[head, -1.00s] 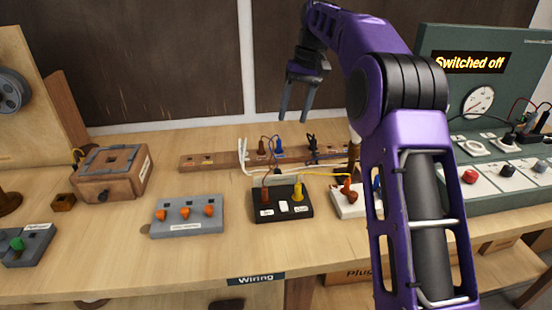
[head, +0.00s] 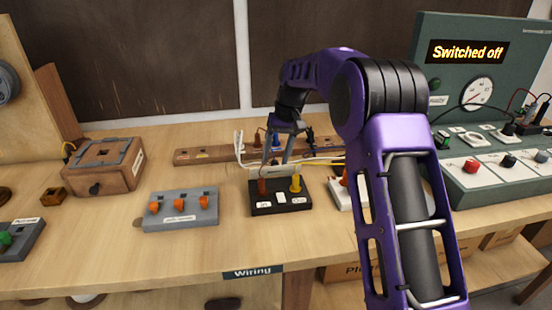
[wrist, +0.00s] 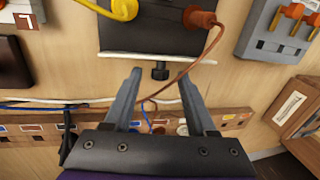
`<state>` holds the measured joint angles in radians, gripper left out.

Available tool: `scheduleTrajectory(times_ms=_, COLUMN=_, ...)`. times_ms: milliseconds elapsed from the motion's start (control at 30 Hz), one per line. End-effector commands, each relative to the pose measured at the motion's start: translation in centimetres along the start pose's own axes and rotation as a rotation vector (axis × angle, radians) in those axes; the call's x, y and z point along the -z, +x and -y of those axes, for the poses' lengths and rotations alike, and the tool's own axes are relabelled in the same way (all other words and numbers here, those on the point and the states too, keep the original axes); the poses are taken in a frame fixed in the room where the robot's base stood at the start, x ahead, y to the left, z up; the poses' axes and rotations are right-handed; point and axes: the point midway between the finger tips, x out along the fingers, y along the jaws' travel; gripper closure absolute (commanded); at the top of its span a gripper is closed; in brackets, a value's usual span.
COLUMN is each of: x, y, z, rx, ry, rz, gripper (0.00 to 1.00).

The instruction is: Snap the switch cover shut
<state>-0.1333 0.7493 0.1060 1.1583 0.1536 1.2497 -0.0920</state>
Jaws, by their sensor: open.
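The black switch block (head: 282,208) sits on the bench in the head view, with a brown plug (head: 263,187), a yellow plug (head: 296,184) and white labels on it. The block (wrist: 155,30) is at the top of the wrist view. A pale strip (wrist: 120,55) with a small black knob (wrist: 160,72) runs along its near edge there; this may be the open cover, but I cannot tell its angle. My gripper (head: 278,161) is open, pointing down behind the block. In the wrist view, my gripper (wrist: 160,77) has its fingertips on either side of the knob, apparently without gripping it.
A wooden socket strip (head: 205,156) runs behind, with several wires; a brown wire (wrist: 195,62) passes between my fingers. The front bench edge is clear.

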Motion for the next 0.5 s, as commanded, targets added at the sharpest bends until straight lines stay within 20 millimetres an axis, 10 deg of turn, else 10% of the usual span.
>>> scheduleTrajectory(times_ms=267, x=0.00, y=0.15, z=0.01, rx=0.000, ry=0.000, rz=0.000, gripper=0.43)
scheduleTrajectory(times_ms=500, x=0.00, y=0.13, z=0.00, rx=0.000, ry=0.000, rz=0.000, gripper=0.85)
